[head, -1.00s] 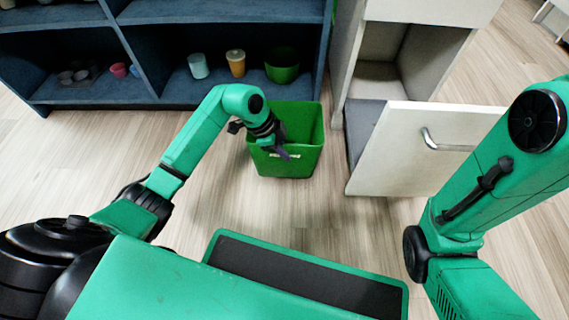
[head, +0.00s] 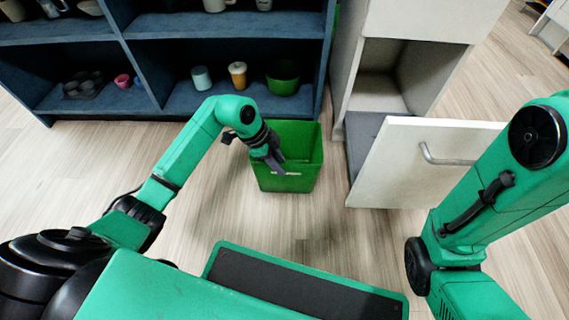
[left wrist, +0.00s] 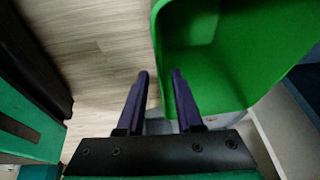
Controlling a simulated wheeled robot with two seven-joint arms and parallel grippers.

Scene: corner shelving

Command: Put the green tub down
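The green tub (head: 290,180) is an open, upright bin that appears to stand on the floor between the blue shelving and my base. My left gripper (head: 275,166) is at the tub's near left side, by its rim. In the left wrist view, the two dark fingers (left wrist: 160,78) are apart, with floor and some green showing between them. The tub (left wrist: 230,60) fills the upper right there, its rim edge running down towards the gap. I cannot tell whether a finger touches the wall. My right arm is at the right of the head view; its gripper is out of sight.
Blue shelving (head: 150,104) stands behind, holding a green bowl (head: 283,77), an orange cup (head: 238,75) and a pale cup (head: 201,78). A white cabinet's open door or drawer front (head: 415,165) is close to the tub's right. The floor (head: 90,165) left of the tub is clear.

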